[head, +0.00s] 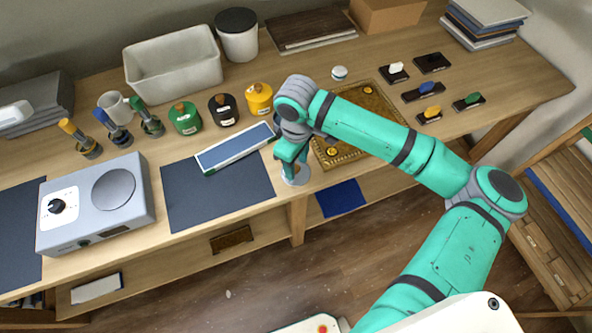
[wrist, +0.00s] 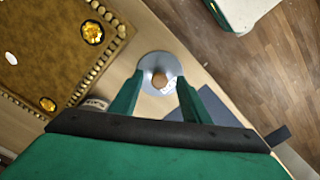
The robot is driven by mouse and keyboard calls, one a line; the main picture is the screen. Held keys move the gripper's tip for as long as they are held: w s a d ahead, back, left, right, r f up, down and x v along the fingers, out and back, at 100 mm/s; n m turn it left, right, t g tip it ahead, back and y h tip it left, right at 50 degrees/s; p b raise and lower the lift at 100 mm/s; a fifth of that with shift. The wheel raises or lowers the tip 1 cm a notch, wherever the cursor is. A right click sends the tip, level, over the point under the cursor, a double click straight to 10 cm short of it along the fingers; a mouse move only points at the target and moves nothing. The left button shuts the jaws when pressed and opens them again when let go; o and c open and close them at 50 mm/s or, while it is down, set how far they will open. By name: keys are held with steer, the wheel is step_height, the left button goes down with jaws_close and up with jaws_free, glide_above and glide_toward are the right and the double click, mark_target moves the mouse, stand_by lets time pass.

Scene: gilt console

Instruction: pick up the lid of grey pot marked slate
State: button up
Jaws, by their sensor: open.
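The grey pot (head: 296,181) stands near the table's front edge, mostly hidden behind my gripper in the head view. In the wrist view its round grey lid (wrist: 150,63) shows from above, with a brown wooden knob (wrist: 160,80) in the middle. My gripper (head: 290,162) points down over the pot. In the wrist view the jaws (wrist: 158,92) are open, with one finger on each side of the knob. I cannot tell whether they touch the lid. The mark on the pot is not readable.
Green (head: 185,118), black (head: 223,110) and yellow (head: 259,98) pots stand behind to the left. A blue-grey framed panel (head: 235,147) lies left of my gripper. An ornate gilt board (head: 330,158) lies right. A dark mat (head: 215,195) is clear. The table edge is close.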

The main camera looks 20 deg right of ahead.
steer(key=shift+f, duration=0.3)
steer(key=shift+w, duration=0.1)
jaws_close()
steer(key=shift+a+r, duration=0.1)
